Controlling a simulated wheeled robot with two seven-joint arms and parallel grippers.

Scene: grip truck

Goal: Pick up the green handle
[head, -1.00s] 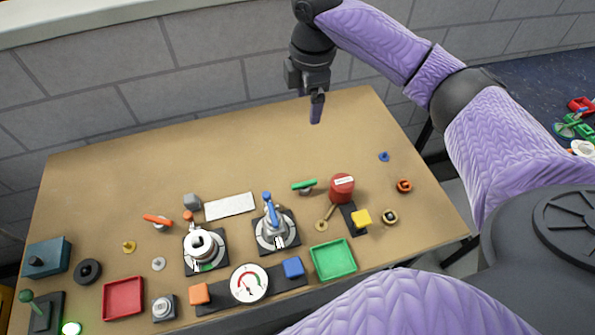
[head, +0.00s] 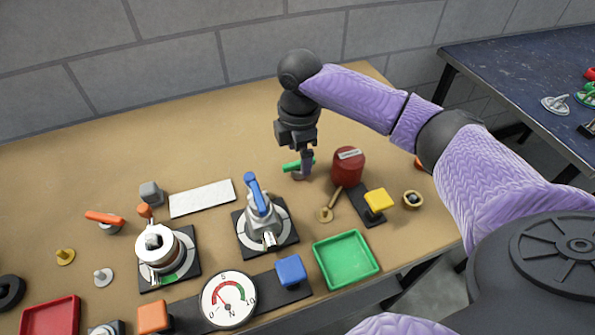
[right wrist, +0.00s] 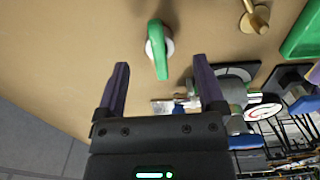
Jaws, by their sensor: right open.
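The green handle (head: 292,166) is a small green lever on a round grey base on the brown table, left of the red cylinder. My right gripper (head: 306,168) is low over the table at the handle, its fingers overlapping the handle's right end in the head view. In the right wrist view, the green handle (right wrist: 158,48) lies ahead of the open fingers of my right gripper (right wrist: 163,78), roughly between their lines. The fingers look apart from it and hold nothing. My left gripper is not in view.
A red cylinder (head: 348,167) stands close right of the handle. A valve with a blue lever (head: 262,215) stands to the front left, and a green tray (head: 344,260) in front. A white plate (head: 202,198) lies left. The table behind the handle is clear.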

